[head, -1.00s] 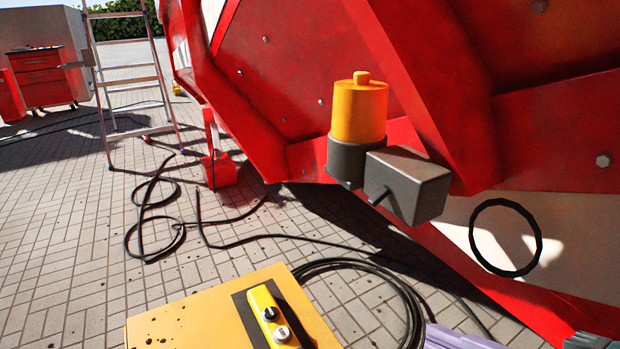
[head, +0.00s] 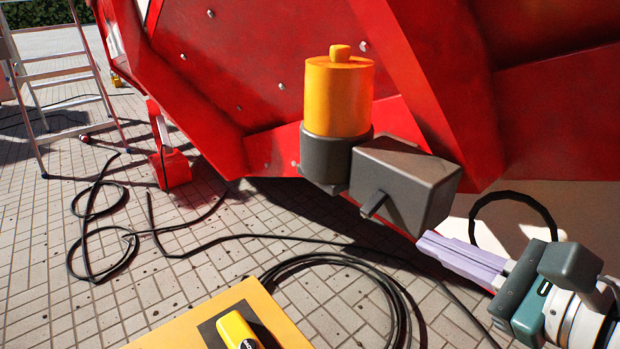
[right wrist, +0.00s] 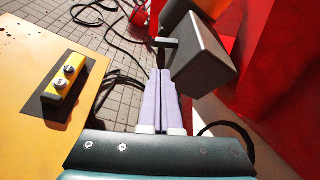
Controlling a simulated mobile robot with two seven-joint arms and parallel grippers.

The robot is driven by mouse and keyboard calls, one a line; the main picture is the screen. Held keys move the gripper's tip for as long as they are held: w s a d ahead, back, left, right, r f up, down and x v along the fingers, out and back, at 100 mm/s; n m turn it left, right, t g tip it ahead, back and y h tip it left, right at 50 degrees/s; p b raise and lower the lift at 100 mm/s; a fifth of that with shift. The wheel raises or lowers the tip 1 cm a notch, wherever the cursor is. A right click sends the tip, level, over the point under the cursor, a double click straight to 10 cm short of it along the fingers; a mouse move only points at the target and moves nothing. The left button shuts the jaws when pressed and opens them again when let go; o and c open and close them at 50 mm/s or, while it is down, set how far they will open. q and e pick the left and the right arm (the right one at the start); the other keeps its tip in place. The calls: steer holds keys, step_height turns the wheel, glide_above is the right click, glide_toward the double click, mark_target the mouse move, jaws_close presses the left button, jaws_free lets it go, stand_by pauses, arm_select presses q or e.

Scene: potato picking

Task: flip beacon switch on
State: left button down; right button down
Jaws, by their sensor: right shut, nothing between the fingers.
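The orange beacon (head: 338,98) stands upright on a dark grey base on the red machine. Beside it is a grey switch box (head: 408,185) with a short dark lever (head: 374,205) sticking out of its near left side. In the right wrist view the switch box (right wrist: 203,62) is just ahead and to the right of the fingertips, and its lever (right wrist: 165,42) lies just beyond them. My right gripper (head: 426,243) is shut and empty, its pale purple fingers pointing left, below the switch box and apart from the lever. My left gripper is not in view.
A yellow panel (head: 215,318) with a push-button box (head: 238,331) stands at the front. The red machine (head: 270,60) fills the back and right. Black cables (head: 185,252) lie on the paving. A ladder (head: 60,90) stands at left.

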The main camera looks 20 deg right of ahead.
mark_target(374, 203)
steer(key=b+x, duration=0.1)
steer(key=x, duration=0.8)
steer(key=shift+w, duration=0.15)
steer(key=shift+a, duration=0.1)
